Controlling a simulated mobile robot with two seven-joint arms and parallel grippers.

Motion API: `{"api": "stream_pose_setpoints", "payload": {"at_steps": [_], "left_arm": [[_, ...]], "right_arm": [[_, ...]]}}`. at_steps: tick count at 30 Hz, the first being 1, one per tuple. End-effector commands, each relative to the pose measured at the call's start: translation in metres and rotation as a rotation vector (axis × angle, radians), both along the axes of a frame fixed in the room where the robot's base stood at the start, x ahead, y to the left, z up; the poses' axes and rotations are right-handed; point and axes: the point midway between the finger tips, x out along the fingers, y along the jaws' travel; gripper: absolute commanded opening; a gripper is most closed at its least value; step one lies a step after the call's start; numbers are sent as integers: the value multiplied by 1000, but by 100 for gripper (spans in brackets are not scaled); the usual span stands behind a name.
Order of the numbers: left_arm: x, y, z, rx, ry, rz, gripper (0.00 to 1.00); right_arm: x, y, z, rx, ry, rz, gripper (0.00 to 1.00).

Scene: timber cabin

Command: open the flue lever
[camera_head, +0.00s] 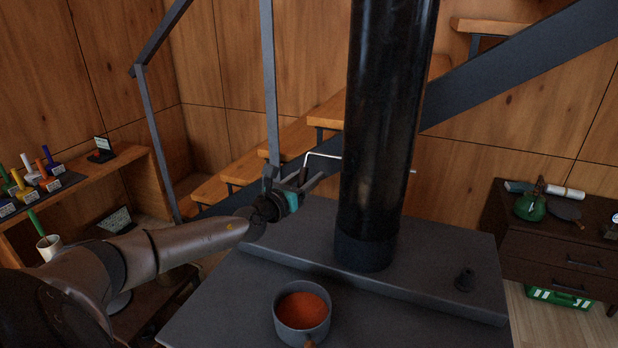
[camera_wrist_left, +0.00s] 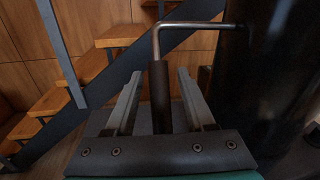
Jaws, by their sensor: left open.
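The flue lever (camera_head: 322,156) is a thin bent metal rod that goes through the black stovepipe (camera_head: 385,120). Its dark grip hangs down at the left end. In the left wrist view the lever's rod (camera_wrist_left: 190,25) runs right to the pipe, and the dark grip (camera_wrist_left: 161,98) points down. My left gripper (camera_head: 299,178) is open at the grip, left of the pipe. In the left wrist view its fingers (camera_wrist_left: 159,85) stand on both sides of the grip, with gaps visible on each side. My right gripper is not in view.
A pot with orange-red contents (camera_head: 302,312) stands on the stove top (camera_head: 225,310) in front of the pipe. Stairs (camera_head: 290,140) with a metal rail lie behind. A workbench (camera_head: 80,175) is at left.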

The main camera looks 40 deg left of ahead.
Motion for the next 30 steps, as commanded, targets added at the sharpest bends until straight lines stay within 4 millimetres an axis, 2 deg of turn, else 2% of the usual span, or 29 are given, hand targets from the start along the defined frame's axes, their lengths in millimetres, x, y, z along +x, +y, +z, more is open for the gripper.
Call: {"api": "stream_pose_setpoints", "payload": {"at_steps": [6, 14, 27, 30], "left_arm": [[8, 1, 0, 0, -1, 0, 55], [8, 1, 0, 1, 0, 0, 55], [8, 1, 0, 0, 0, 0, 7], [8, 1, 0, 0, 0, 0, 0]], "right_arm": [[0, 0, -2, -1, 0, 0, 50], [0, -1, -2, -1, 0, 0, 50], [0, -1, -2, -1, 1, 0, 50], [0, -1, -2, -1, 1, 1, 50]]}}
